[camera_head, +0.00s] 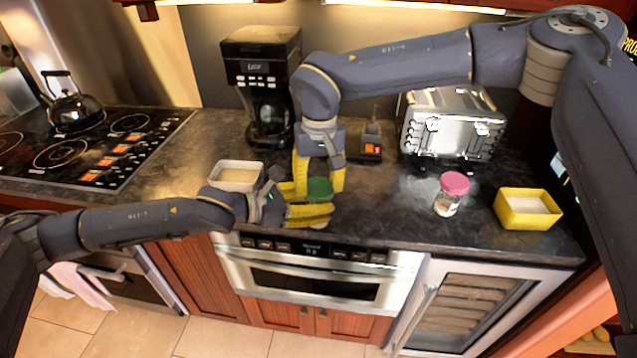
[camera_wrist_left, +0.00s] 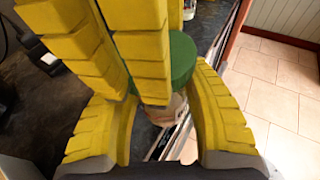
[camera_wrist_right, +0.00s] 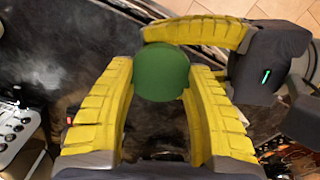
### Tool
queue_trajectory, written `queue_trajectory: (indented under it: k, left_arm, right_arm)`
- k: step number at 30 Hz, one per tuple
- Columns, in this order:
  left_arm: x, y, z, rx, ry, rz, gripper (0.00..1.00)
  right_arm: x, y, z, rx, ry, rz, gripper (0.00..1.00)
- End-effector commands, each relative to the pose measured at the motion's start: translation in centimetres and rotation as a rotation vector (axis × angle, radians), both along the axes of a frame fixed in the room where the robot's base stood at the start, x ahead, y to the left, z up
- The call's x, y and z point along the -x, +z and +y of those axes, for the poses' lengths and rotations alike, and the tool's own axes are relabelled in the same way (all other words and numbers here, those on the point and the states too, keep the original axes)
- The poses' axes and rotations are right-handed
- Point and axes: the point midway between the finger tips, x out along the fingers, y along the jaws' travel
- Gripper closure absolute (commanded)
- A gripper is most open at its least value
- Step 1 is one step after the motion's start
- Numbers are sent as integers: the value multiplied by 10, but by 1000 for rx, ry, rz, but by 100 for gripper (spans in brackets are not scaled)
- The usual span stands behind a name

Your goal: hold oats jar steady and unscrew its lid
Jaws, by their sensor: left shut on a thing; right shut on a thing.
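The oats jar's green lid (camera_head: 319,189) shows between my two grippers near the counter's front edge. In the left wrist view the jar body (camera_wrist_left: 166,112) shows below the green lid (camera_wrist_left: 180,66), between the yellow fingers of my left gripper (camera_wrist_left: 170,100). My left gripper (camera_head: 310,214) is shut around the jar from the left, below the lid. My right gripper (camera_head: 319,182) comes from above and is shut on the lid. In the right wrist view its fingertips (camera_wrist_right: 162,75) flank the round lid (camera_wrist_right: 161,72). Most of the jar body is hidden by the fingers.
A container with pale contents (camera_head: 236,177) stands left of the jar. A pink-lidded jar (camera_head: 451,194) and a yellow container (camera_head: 527,208) stand to the right. A coffee maker (camera_head: 262,88) and a toaster (camera_head: 452,125) stand behind. The counter between the grippers and the pink-lidded jar is clear.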

Motion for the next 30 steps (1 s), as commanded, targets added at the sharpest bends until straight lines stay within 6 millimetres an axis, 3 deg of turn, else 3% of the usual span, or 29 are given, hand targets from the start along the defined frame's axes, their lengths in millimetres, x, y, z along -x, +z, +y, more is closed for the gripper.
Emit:
queue_trajectory:
  k: [30]
  left_arm:
    - [0, 0, 0, 0, 1, 0, 100]
  right_arm:
    - [0, 22, 0, 0, 0, 0, 82]
